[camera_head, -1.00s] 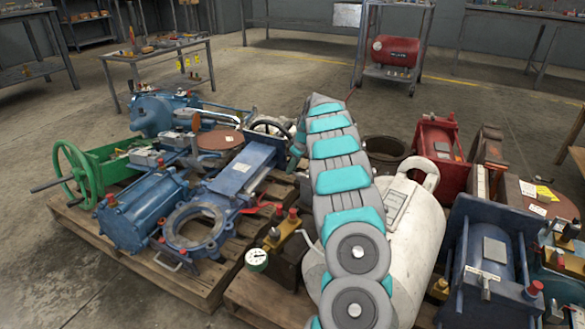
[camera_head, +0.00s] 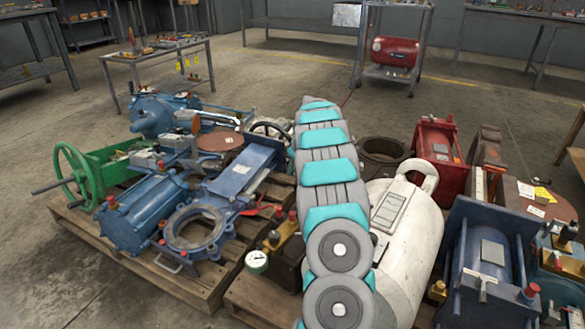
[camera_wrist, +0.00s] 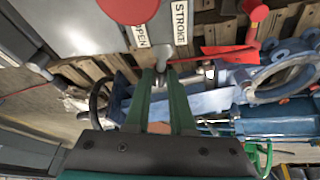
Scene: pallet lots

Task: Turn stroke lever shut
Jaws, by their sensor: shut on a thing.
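In the wrist view, my gripper (camera_wrist: 161,66) has its two dark green fingers close together at the lower edge of a grey housing (camera_wrist: 80,22). They are shut on a small pale metal rod, the stroke lever (camera_wrist: 161,56), just below the labels. The OPEN label (camera_wrist: 141,35) and the STROKE label (camera_wrist: 180,20) are upside down or turned on the housing, beside a red round part (camera_wrist: 128,6). In the head view my arm hides my gripper and the lever.
A blue valve with a ring flange (camera_head: 194,228) and a green handwheel (camera_head: 78,176) lie on the left pallet. A white tank (camera_head: 415,235) stands right of my arm, near red and blue machines. Open floor lies behind the pallets.

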